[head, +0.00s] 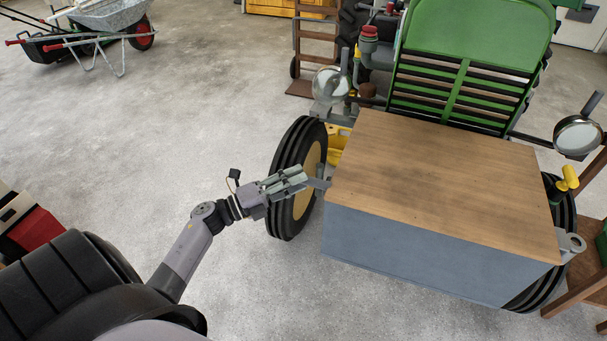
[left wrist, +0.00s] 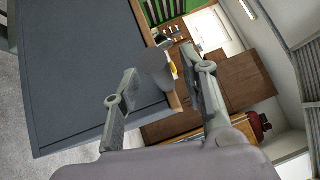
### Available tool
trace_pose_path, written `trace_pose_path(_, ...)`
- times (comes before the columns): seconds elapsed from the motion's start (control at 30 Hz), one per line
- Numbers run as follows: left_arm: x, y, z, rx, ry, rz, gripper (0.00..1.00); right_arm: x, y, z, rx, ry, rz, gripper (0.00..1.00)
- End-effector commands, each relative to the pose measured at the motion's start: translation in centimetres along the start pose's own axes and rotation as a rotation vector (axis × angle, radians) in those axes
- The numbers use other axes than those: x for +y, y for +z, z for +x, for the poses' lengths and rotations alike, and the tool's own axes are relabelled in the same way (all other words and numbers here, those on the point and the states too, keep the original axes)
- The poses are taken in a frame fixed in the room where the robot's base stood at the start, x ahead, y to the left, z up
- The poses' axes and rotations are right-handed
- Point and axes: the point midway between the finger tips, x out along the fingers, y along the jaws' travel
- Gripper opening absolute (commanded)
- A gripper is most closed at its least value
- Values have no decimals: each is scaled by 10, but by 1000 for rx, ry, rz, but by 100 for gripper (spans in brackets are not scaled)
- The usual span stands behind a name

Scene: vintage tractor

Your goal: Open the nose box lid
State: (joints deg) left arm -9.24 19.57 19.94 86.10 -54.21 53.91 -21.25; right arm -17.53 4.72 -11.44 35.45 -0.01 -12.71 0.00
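The nose box (head: 430,250) is a blue-grey box on the front of the green tractor. Its flat wooden lid (head: 440,175) lies shut on top. A small grey tab (head: 318,183) sticks out at the lid's left edge. My left gripper (head: 304,178) is just left of that tab, level with the lid's edge. In the left wrist view my left gripper (left wrist: 165,88) has its fingers apart, with the grey tab (left wrist: 155,68) showing between and beyond them. Contact with the tab cannot be told. The box's wall (left wrist: 80,70) fills the left of that view. My right gripper is not in view.
A front tyre (head: 290,150) stands close behind my left gripper. Round lamps (head: 331,84) and (head: 577,135) flank the green grille. A wooden stand (head: 590,240) is at the right. A wheelbarrow (head: 105,20) is far left.

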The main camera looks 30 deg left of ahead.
Motion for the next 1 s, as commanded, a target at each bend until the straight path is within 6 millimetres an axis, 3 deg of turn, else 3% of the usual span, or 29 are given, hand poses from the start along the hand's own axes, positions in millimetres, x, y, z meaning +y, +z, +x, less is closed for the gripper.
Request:
trace_pose_path(0.2, 0, 0, 22, 0, -1, -1, 40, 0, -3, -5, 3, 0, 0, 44)
trace_pose_path(0.53, 1, 0, 24, -1, 0, -1, 40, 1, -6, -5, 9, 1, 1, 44)
trace_pose_path(1.0, 1, 0, 24, -1, 0, -1, 8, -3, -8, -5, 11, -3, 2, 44)
